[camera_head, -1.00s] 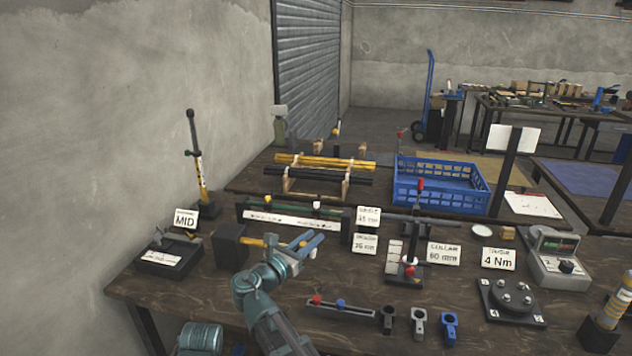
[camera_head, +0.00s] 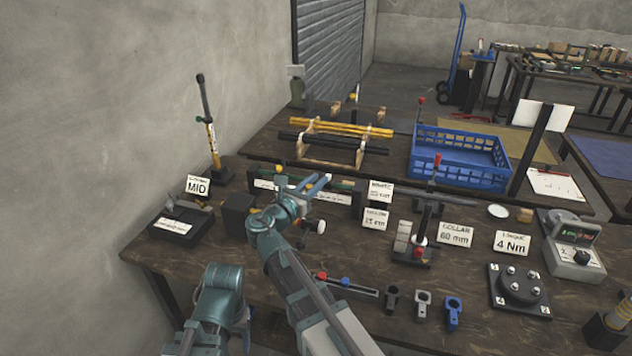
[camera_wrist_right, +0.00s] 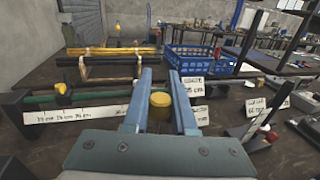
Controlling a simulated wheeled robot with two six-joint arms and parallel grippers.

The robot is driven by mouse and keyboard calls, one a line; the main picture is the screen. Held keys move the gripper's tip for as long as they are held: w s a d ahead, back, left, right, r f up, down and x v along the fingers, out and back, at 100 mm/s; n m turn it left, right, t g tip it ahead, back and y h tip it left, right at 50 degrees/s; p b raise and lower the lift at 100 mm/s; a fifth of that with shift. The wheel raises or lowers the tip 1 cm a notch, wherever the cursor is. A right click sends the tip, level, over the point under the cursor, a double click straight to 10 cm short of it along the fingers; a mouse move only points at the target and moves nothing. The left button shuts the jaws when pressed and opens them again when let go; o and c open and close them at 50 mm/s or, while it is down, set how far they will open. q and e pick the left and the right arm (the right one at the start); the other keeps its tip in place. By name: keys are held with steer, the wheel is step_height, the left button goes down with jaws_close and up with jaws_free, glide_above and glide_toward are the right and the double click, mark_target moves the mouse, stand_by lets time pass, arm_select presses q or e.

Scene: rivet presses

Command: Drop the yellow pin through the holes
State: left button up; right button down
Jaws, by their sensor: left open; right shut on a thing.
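The yellow pin (camera_wrist_right: 160,104) is between the blue fingers of my right gripper (camera_wrist_right: 158,95) in the right wrist view; its round end shows and the rest is hidden. In the head view my right gripper (camera_head: 308,186) is shut on the pin, in front of the long fixture with a white scale (camera_head: 330,197). My left gripper (camera_head: 245,325) is low at the left, at the bench's front edge; its fingers are hard to make out. A black block (camera_head: 238,214) with a yellow bit at its right side stands left of my right arm. I cannot tell which holes match the pin.
A blue crate (camera_head: 455,176) and a rack of yellow and black rods (camera_head: 335,140) stand behind. Collar pieces (camera_head: 422,303) lie near the front edge. A black post fixture (camera_head: 415,245) stands to the right. Bare bench shows around the collars.

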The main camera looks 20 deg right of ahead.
arm_select(q)
steer(key=shift+f+b, duration=2.55)
steer(key=shift+f, duration=0.15)
arm_select(e)
steer(key=shift+f, duration=2.7)
arm_select(q)
steer(key=shift+f+b, duration=1.85)
steer(key=shift+f, duration=0.05)
arm_select(e)
steer(key=shift+f, duration=1.85)
steer(key=c, duration=0.6)
jaws_free()
steer(key=shift+c, duration=0.2)
